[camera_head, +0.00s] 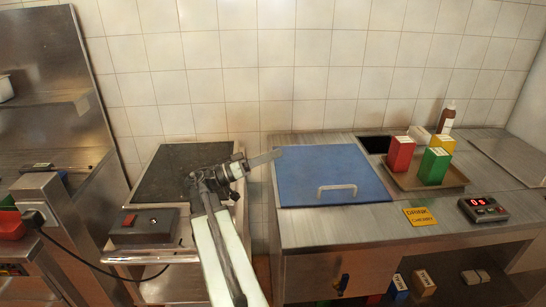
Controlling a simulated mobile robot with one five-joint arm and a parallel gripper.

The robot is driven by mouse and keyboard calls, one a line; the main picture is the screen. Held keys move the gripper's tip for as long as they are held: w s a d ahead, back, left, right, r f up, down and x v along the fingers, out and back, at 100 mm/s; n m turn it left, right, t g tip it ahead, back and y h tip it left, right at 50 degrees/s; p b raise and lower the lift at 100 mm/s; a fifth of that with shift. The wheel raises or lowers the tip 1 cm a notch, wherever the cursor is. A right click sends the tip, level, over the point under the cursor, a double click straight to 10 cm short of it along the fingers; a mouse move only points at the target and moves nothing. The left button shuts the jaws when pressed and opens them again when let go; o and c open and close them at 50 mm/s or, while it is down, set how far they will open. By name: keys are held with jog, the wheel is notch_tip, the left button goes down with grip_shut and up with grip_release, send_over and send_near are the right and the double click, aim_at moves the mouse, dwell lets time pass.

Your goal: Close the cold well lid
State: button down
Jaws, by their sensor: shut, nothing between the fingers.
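The blue lid (330,172) has a pale bar handle (337,188) near its front edge. It looks to lie flat, or nearly so, on the steel counter (310,225). A dark opening (375,144) shows just right of the lid's back corner; I cannot tell whether it belongs to the cold well. My gripper (270,158) is shut and empty, at the lid's back left edge and pointing right. It is well left of the handle. I cannot tell whether it touches the lid.
A tray (455,179) right of the lid holds red (401,154) and green (434,166) cartons. A yellow sign (420,216) and a red-digit timer (482,209) sit in front. A dark griddle (175,175) is on the left.

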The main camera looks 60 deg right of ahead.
jog(key=w+d+r+b+v, duration=0.1)
jog(key=b+v, duration=0.1)
jog(key=v, duration=0.7)
jog(key=shift+w+r+b, duration=0.2)
jog(key=shift+w+b, duration=0.05)
jog(key=shift+b, duration=0.1)
